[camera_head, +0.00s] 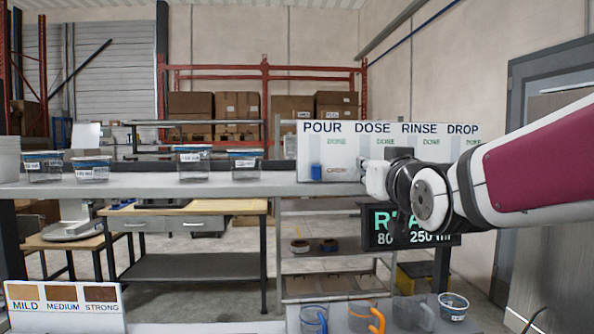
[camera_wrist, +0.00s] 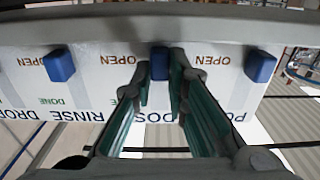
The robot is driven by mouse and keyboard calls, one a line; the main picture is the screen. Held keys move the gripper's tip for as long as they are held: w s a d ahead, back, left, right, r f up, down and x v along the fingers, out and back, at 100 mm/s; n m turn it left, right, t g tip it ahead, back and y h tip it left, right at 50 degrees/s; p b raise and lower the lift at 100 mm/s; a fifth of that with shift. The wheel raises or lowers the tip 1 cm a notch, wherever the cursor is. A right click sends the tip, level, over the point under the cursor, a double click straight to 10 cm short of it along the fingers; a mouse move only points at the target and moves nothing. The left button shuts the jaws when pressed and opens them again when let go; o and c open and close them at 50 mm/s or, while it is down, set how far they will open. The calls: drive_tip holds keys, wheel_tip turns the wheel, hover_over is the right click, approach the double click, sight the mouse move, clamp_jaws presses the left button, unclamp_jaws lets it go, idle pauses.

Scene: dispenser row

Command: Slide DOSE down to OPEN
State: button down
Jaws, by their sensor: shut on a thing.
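The white dispenser panel (camera_head: 345,150) reads POUR, DOSE, RINSE, DROP. In the wrist view it appears upside down, with DOSE in the middle. The blue DOSE slider knob (camera_wrist: 159,62) is level with the OPEN lettering and with the blue RINSE knob (camera_wrist: 60,66) and blue POUR knob (camera_wrist: 259,66). My gripper (camera_wrist: 160,88) has its two fingers on either side of the DOSE knob and is shut on it. In the head view my gripper (camera_head: 372,178) is at the panel and hides the DOSE knob.
The panel stands on a grey shelf (camera_head: 240,187) with several lidded tubs, such as one at the left (camera_head: 92,168). A dark display (camera_head: 382,228) hangs below the panel. Mugs (camera_head: 366,316) stand on the lower counter. A strength card (camera_head: 65,306) stands at lower left.

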drive_tip(key=shift+f, duration=0.3)
drive_tip(key=c, duration=1.6)
unclamp_jaws()
drive_tip(key=shift+o, duration=0.2)
drive_tip(key=shift+r, duration=0.1)
drive_tip(key=shift+s, duration=0.1)
drive_tip(key=s, duration=1.1)
drive_tip(key=shift+s, duration=0.4)
